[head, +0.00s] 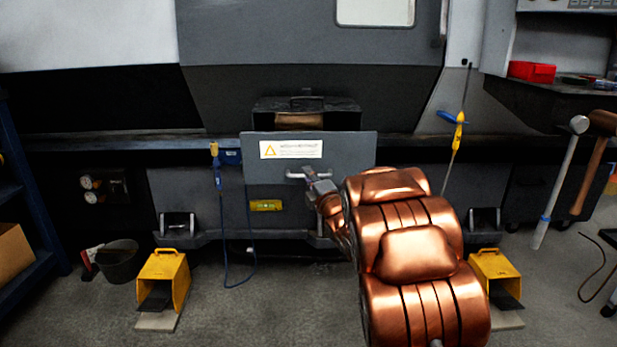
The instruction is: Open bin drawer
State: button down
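The bin drawer (345,150) has a grey front panel with a white and yellow warning label (290,149). It is low in the middle of the grey machine in the head view. A pale bar handle (295,175) is on the lower part of the panel. My gripper (313,178) is at the right end of this handle, close to or touching it. It is small here and partly hidden by my copper arm, so I cannot tell whether its fingers are closed around the bar.
A dark box-like opening (345,107) with something brown inside shows above the panel. Yellow foot pedals (163,277) (495,275) stand on the floor left and right. A dark bucket (119,262) is at left.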

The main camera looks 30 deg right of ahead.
jog(key=c, duration=1.2)
grip_release()
jog(key=shift+s, duration=0.1)
jog(key=s+f, duration=0.1)
jog(key=s, duration=0.6)
jog(key=shift+a+f, duration=0.15)
jog(key=shift+s, duration=0.1)
